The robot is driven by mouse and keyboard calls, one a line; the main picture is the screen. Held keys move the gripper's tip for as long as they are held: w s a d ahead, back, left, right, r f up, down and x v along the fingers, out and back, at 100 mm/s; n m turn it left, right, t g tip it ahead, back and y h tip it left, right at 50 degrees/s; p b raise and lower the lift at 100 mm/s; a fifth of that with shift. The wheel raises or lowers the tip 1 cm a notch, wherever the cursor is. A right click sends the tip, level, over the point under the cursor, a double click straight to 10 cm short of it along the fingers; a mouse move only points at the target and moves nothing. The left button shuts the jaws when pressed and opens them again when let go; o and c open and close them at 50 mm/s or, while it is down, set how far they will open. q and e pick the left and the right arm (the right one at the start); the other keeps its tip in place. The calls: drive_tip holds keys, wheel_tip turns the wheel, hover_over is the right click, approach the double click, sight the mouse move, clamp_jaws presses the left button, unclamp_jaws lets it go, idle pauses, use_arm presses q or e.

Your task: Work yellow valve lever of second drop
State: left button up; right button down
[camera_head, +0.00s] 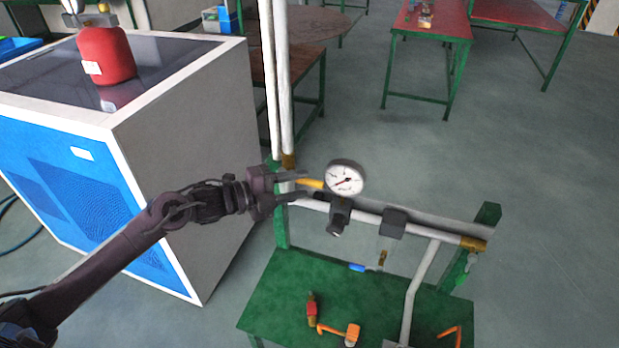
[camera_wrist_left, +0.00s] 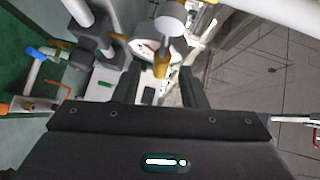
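A yellow valve lever (camera_head: 311,183) sticks out to the left of a round white pressure gauge (camera_head: 345,178) on the pipe frame. In the left wrist view the yellow lever (camera_wrist_left: 161,64) stands between the two dark fingertips, with a visible gap on both sides. My left gripper (camera_head: 304,184) is open, its fingers above and below the lever in the head view. The gauge (camera_wrist_left: 150,46) shows behind the lever in the wrist view. The lever's pivot is hidden. My right gripper is not in view.
Vertical white pipes (camera_head: 283,80) rise just behind my left gripper. A horizontal pipe (camera_head: 420,227) carries dark clamps. Below, a green bench (camera_head: 275,300) holds a red-and-orange fitting (camera_head: 312,310) and orange levers. A blue-fronted cabinet (camera_head: 175,170) stands at the left.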

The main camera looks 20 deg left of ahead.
sight(305, 184)
use_arm(q)
drive_tip(key=shift+p+x, duration=0.45)
drive_tip(key=shift+x, duration=1.35)
clamp_jaws()
